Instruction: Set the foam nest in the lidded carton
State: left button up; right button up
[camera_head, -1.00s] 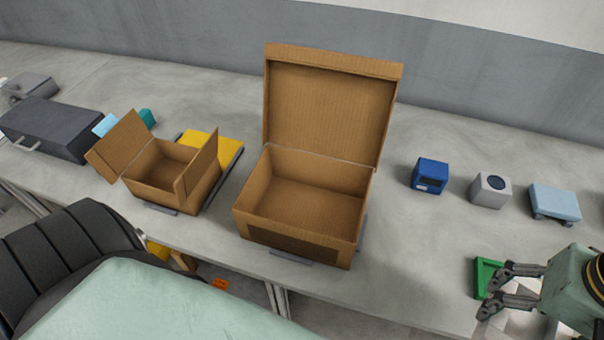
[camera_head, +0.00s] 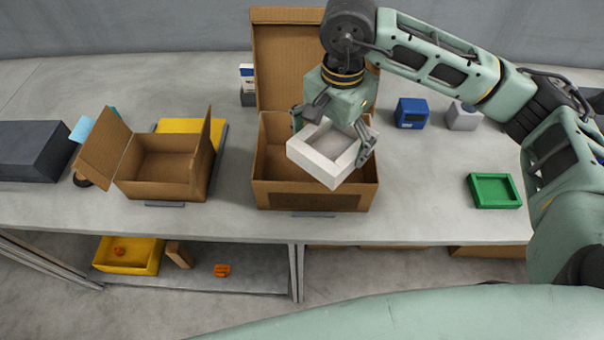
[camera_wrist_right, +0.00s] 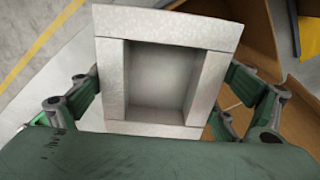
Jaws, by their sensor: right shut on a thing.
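The foam nest (camera_head: 318,152) is a white-grey square block with a rectangular hollow. My right gripper (camera_head: 332,140) is shut on it, with a finger on each of two opposite sides. The nest is tilted and is in front of the opening of the lidded carton (camera_head: 310,197) in the head view, seemingly above it. The carton's lid (camera_head: 280,60) stands open at the back. In the right wrist view the nest (camera_wrist_right: 165,25) fills the middle, between the fingers, with brown cardboard at the right. The arm and nest hide part of the carton's inside. My left gripper is not in view.
A smaller open carton (camera_head: 160,175) with raised flaps stands at the left, beside a yellow piece (camera_head: 190,128). A green tray (camera_head: 494,190), a blue box (camera_head: 411,113) and a grey box (camera_head: 463,117) are at the right. Bare table lies right of the lidded carton.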

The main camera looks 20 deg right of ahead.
aim_at(316, 138)
jog(key=w+m, duration=0.1)
jog(key=m, duration=0.1)
jog(key=w+m, duration=0.2)
jog(key=m, duration=0.1)
jog(key=w+a+m, duration=0.1)
jog(key=m, duration=0.1)
jog(key=shift+w+a+r+m, duration=0.1)
jog(key=shift+w+r+m, duration=0.25)
jog(key=shift+m, duration=0.05)
jog(key=shift+w+a+f+m, duration=0.1)
jog(key=shift+w+f+m, duration=0.2)
jog(key=shift+f+m, duration=0.55)
jog(key=f, duration=0.2)
jog(key=f+b, duration=0.1)
jog(key=shift+w+a+f+m, duration=0.1)
jog(key=shift+w+f+m, duration=0.15)
jog(key=shift+f, duration=0.15)
notch_tip(316, 138, down, 6)
jog(key=shift+s+f+p, duration=0.1)
jog(key=shift+f+p, duration=0.05)
jog(key=shift+p, duration=0.85)
notch_tip(316, 138, down, 4)
jog(key=shift+r+p, duration=0.15)
jog(key=shift+p, duration=0.4)
jog(key=shift+f, duration=0.3)
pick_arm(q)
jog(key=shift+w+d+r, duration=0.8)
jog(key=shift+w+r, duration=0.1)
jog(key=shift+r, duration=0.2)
